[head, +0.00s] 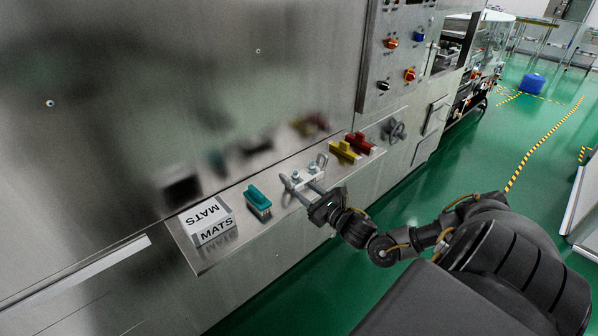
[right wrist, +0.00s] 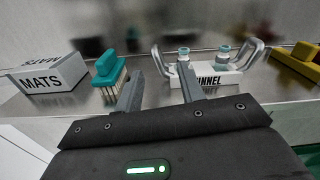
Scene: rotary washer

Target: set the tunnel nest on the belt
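The tunnel nest (right wrist: 221,79) is a white block with a label, of which "UNNEL" shows, two small blue-topped fittings and a grey wire loop at each end. It sits on the steel shelf; it also shows in the head view (head: 314,172), partly covered by my gripper. My right gripper (right wrist: 159,78) is open and empty in front of the shelf. In the right wrist view its right finger overlaps the nest's left part, and its left finger is by the teal brush. In the head view its fingers (head: 297,184) point at the shelf. No belt is clearly seen. My left gripper is not in view.
On the steel shelf (head: 212,257), a white MATS box (head: 208,222) and a teal brush (head: 258,201) stand left of the nest. Yellow (head: 345,151) and red (head: 360,142) pieces stand to its right. A metal wall with a control panel (head: 400,45) rises behind. Green floor is open to the right.

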